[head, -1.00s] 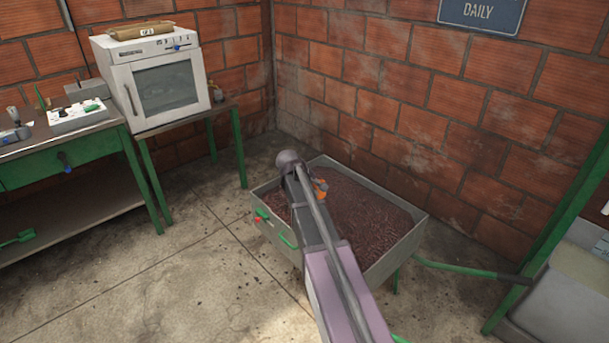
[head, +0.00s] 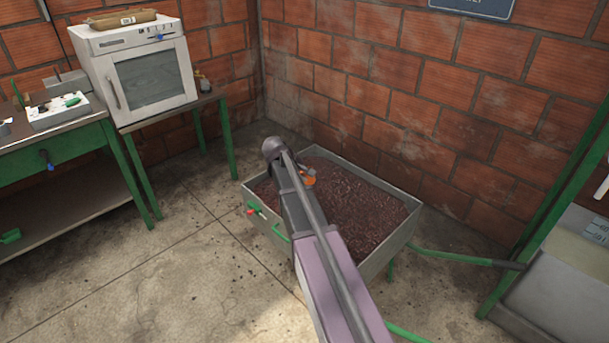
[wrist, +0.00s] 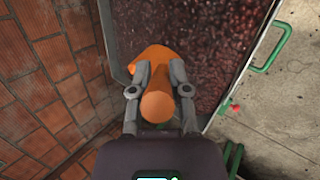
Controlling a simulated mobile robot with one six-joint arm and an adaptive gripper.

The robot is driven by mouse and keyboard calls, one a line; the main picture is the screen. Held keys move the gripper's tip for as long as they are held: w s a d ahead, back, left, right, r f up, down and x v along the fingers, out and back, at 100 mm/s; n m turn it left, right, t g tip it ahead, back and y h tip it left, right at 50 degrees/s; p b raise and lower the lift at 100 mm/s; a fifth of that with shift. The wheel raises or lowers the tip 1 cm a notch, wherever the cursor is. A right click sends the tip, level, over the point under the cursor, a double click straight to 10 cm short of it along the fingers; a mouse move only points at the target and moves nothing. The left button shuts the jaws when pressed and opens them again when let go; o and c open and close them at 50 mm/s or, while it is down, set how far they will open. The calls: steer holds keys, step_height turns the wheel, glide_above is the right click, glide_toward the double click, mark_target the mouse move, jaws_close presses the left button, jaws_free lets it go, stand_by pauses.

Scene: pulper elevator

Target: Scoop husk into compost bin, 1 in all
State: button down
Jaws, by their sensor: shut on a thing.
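A grey metal trough (head: 394,242) on green legs holds a broad bed of dark red husk (head: 360,205). The husk also fills much of the upper wrist view (wrist: 215,45). My gripper (wrist: 159,72) is shut on an orange scoop (wrist: 157,105), whose round handle end points toward the wrist camera. The scoop's wider part lies beyond the fingers, near the trough's wall on the brick side. In the head view only a little of the orange scoop (head: 308,178) shows beside my arm. Whether it holds or touches husk is hidden. I cannot identify a separate compost bin.
A brick wall (head: 420,95) stands close behind the trough. A white oven (head: 150,75) on a stand and a green workbench (head: 70,150) are at left. Green bars (head: 450,256) and a green post (head: 555,215) are at right. The concrete floor at front left is clear.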

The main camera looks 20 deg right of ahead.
step_height(320, 180, down, 18)
steer(key=b, duration=1.7)
steer(key=shift+b, duration=0.35)
stand_by(1.9)
steer(key=shift+r, duration=0.2)
step_height(320, 180, up, 18)
steer(key=p, duration=1.8)
stand_by(0.5)
